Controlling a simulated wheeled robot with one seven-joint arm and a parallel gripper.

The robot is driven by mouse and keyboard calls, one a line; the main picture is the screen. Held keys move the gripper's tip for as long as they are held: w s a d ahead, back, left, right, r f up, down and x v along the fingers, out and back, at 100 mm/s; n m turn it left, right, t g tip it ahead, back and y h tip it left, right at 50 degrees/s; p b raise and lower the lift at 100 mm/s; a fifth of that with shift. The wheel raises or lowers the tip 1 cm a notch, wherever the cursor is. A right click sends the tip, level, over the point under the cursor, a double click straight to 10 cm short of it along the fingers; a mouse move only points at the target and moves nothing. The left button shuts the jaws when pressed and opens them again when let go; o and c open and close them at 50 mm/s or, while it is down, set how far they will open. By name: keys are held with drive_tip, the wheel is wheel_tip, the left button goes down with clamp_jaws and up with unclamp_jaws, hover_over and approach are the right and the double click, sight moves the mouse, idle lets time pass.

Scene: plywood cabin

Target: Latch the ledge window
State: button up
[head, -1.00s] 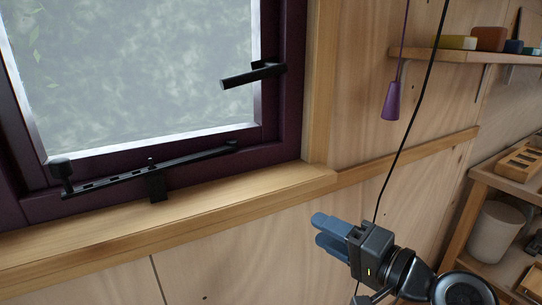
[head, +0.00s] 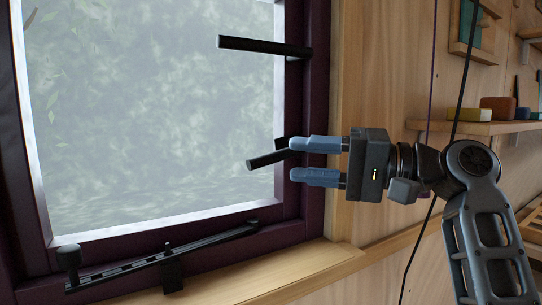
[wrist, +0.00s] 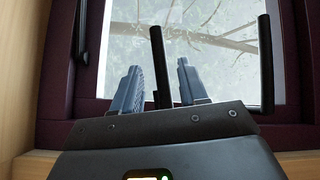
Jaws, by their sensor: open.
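The ledge window (head: 160,120) has a dark purple frame and pale glass; whether its sash is fully closed is unclear. Two black handles on its right stile point left across the glass: an upper handle (head: 262,47) and a lower handle (head: 268,159). My gripper (head: 291,160) is open, pointing left, at the lower handle. In the wrist view the lower handle (wrist: 160,65) shows between the two fingers, with a gap on each side. The upper handle (wrist: 266,62) stands to the right there. The lower handle's root is partly hidden behind my upper finger.
A black perforated stay bar (head: 165,258) lies along the window's bottom rail, on a peg. The wooden sill (head: 300,272) runs below. A black cord (head: 459,95) hangs by my wrist. A shelf (head: 480,127) with coloured blocks is at the right.

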drive_tip(key=shift+p+x, duration=0.35)
drive_tip(key=shift+x, duration=2.4)
drive_tip(key=shift+c, duration=0.2)
clamp_jaws()
